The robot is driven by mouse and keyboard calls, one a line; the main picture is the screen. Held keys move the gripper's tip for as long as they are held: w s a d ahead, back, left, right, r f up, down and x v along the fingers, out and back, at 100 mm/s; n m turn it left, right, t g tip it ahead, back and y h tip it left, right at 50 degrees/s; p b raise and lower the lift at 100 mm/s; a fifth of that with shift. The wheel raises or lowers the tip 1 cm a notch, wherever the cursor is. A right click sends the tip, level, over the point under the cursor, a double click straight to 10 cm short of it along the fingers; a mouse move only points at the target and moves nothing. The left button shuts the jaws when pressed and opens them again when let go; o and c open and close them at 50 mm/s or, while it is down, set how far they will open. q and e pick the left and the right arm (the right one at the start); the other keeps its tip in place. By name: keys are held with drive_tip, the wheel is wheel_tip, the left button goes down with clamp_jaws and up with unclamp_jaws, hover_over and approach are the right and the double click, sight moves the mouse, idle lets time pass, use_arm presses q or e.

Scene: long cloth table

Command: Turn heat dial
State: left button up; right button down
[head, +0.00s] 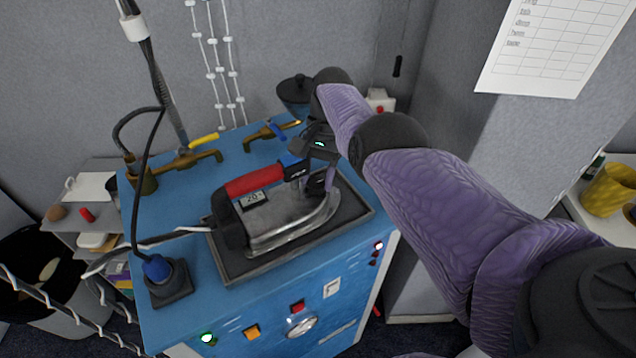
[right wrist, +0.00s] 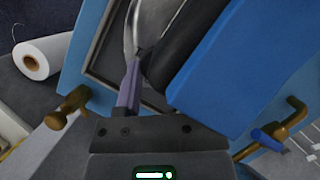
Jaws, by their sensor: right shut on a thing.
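An iron with a red handle (head: 253,181) and a small display reading about 20 sits on a dark plate (head: 225,262) on the blue machine. A blue-and-black part (head: 289,160) is at the handle's front end. My right gripper (head: 318,178) is at that end, shut on this part; the blue part (right wrist: 225,65) fills the right of the right wrist view, beside one purple finger. The other finger is hidden. A round pale dial (head: 302,326) is on the machine's front panel, apart from my gripper. Which one is the heat dial I cannot tell. My left gripper is out of view.
Brass taps (head: 190,158) stand at the back of the blue machine top (head: 160,205). A blue plug (head: 157,268) with a black cable stands at its front left. A paper roll (right wrist: 45,58) shows in the right wrist view. A grey pillar is at right.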

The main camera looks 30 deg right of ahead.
drive_tip(key=shift+n+b, duration=0.35)
drive_tip(key=shift+n, duration=0.15)
drive_tip(key=shift+c, duration=1)
unclamp_jaws()
drive_tip(key=shift+h, duration=0.3)
